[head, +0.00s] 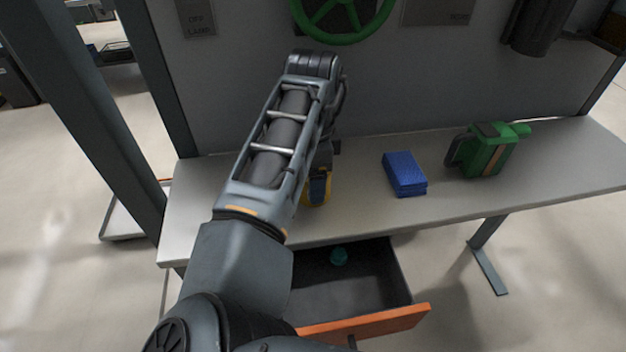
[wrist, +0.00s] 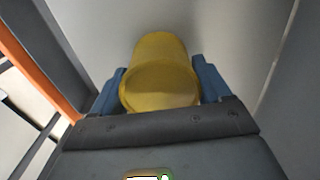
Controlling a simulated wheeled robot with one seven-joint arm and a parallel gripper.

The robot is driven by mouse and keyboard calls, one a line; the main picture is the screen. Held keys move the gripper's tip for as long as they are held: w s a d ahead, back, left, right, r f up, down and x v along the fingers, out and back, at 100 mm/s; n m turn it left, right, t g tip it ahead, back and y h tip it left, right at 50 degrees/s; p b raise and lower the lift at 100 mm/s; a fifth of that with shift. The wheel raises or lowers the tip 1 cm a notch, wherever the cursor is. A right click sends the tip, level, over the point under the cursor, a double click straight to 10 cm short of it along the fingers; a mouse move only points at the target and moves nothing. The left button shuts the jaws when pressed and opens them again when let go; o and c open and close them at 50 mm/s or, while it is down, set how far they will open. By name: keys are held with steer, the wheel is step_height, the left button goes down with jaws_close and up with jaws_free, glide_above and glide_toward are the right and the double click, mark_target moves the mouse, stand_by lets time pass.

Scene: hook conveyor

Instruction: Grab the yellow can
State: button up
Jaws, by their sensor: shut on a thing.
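The yellow can (wrist: 160,85) stands out in the wrist view, between the two blue fingers of my gripper (wrist: 162,88). The fingers are shut on its sides. In the head view my gripper (head: 318,188) points down near the front edge of the workbench, left of the blue box. Only a little of the yellow can (head: 328,188) shows there, around a blue finger. My arm hides the rest. I cannot tell whether the can touches the bench top.
The workbench (head: 540,190) holds a blue box (head: 404,173) and a green canister (head: 488,150). A green wheel (head: 343,15) is on the back panel.

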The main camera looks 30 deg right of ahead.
steer(key=c, duration=0.5)
steer(key=shift+r, duration=0.1)
